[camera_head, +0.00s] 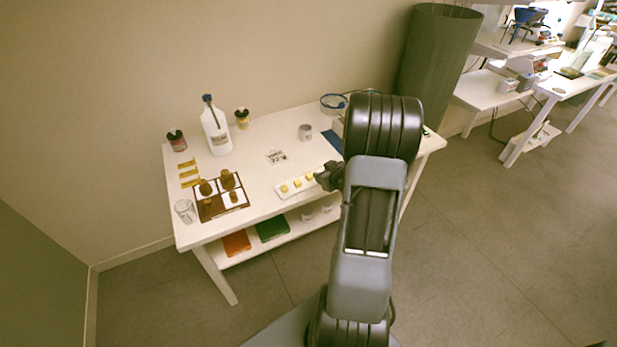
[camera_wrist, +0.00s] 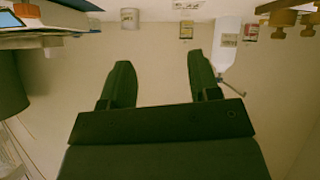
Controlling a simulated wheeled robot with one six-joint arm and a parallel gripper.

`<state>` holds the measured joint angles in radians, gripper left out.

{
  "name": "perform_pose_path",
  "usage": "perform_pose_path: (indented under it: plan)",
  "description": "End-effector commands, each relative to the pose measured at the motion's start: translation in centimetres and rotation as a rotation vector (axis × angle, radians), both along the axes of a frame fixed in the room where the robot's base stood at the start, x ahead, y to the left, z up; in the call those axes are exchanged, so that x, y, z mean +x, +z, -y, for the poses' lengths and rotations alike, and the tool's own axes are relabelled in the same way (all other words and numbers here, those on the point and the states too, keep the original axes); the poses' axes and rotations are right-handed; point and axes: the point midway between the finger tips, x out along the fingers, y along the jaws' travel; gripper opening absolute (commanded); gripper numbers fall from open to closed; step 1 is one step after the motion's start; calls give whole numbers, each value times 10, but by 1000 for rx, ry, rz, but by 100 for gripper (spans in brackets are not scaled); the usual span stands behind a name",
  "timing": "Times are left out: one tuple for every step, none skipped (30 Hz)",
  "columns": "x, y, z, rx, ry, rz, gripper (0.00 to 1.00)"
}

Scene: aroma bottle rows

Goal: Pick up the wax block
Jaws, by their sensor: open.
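Several small yellow wax blocks (camera_head: 297,183) sit on a narrow white tray (camera_head: 281,196) near the front edge of the white table in the head view. Which one the task means cannot be told. My gripper (camera_head: 324,178) is at the right end of this tray, and part of the tray may be hidden behind it. In the wrist view my gripper (camera_wrist: 165,75) shows two dark fingers spread wide, with nothing between them. No wax block can be made out in the wrist view.
On the table (camera_head: 255,147) are a white bottle (camera_head: 216,130), jars, a grey cup (camera_head: 305,132), a brown rack (camera_head: 221,210) with amber bottles, and a clear glass (camera_head: 185,211). A green bin (camera_head: 436,55) stands behind the right end. The table's middle has free room.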

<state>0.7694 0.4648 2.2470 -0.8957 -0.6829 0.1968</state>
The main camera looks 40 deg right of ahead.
Motion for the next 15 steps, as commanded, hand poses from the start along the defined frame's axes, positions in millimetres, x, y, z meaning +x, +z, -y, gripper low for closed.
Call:
perform_pose_path:
  plan:
    - [-7, -15, 7, 35, 15, 30, 56]
    - [-10, -20, 9, 53, 28, 51, 56]
    - [-13, -27, 10, 76, 44, 77, 56]
    - [-16, -30, 11, 92, 54, 95, 56]
    - [-18, -34, 12, 107, 61, 113, 56]
    - [-21, -37, 12, 124, 72, 133, 56]
    - [-22, -40, 12, 135, 79, 145, 56]
    - [-23, -42, 12, 144, 85, 155, 56]
    - [-23, -44, 12, 155, 90, 167, 56]
    - [-22, -46, 12, 160, 95, 173, 56]
    - [-19, -48, 12, 164, 98, 179, 56]
    - [-14, -51, 11, 169, 101, 183, 56]
    - [-9, -53, 10, 170, 103, 185, 56]
    - [-4, -56, 10, 172, 104, 187, 56]
    - [3, -58, 9, 172, 105, 187, 56]
